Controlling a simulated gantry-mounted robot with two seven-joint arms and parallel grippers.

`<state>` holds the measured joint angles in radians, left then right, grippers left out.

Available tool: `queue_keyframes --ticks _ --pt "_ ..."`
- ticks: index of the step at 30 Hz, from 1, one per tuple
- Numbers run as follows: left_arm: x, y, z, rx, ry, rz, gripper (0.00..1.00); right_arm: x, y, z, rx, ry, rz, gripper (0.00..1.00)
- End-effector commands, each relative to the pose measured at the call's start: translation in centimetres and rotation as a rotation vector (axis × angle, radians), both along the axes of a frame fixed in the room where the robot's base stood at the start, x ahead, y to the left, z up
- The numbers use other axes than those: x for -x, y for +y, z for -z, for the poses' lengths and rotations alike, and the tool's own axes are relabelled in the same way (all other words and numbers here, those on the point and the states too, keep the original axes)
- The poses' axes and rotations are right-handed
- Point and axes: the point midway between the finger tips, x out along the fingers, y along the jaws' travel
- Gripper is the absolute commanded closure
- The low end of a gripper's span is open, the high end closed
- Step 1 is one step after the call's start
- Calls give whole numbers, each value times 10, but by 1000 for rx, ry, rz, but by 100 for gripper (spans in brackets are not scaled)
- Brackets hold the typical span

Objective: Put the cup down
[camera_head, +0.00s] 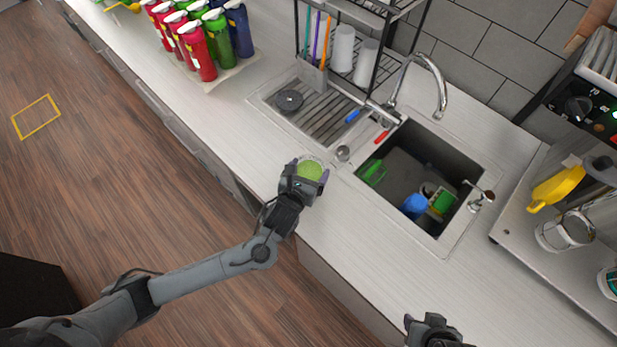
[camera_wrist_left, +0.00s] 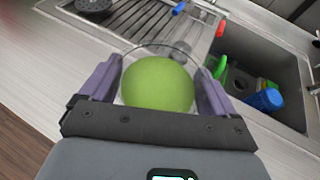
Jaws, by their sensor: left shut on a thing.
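The cup (camera_head: 311,169) is clear with green contents. It is at the counter's front edge, left of the sink. My left gripper (camera_head: 307,183) is shut on it; in the left wrist view the cup (camera_wrist_left: 158,84) sits between the two purple fingers of the left gripper (camera_wrist_left: 154,92). The fingers and palm hide its lower part, so I cannot tell whether its base touches the counter. My right gripper (camera_head: 432,328) shows only partly at the bottom edge, and its fingers are not clear.
The sink (camera_head: 408,180) holds blue, green and other items. A ribbed drainboard (camera_head: 320,118) with a dark round strainer lies behind the cup. A wire rack with white cups stands at the back. Bare counter (camera_head: 350,230) lies in front of the sink; colored bottles (camera_head: 205,35) stand far left.

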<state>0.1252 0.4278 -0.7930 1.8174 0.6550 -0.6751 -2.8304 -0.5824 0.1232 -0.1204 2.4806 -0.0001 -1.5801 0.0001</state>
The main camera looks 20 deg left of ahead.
Motion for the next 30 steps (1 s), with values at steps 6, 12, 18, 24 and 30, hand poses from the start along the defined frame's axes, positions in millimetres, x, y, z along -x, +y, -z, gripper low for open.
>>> queue_keyframes --ticks 6,12,18,24,30 --pt "0 1 20 0 2 -2 56 0 0 -1 1 -1 -1 57" --pt "0 0 38 2 -1 -1 56 -1 0 -1 1 -1 0 57" --pt "0 0 39 2 -2 -1 56 -1 0 -1 -1 -2 1 57" --pt "0 0 41 1 -2 0 56 -1 1 -2 -5 -2 4 57" --pt "0 0 43 1 0 0 0 -1 1 -2 -6 -2 5 57"
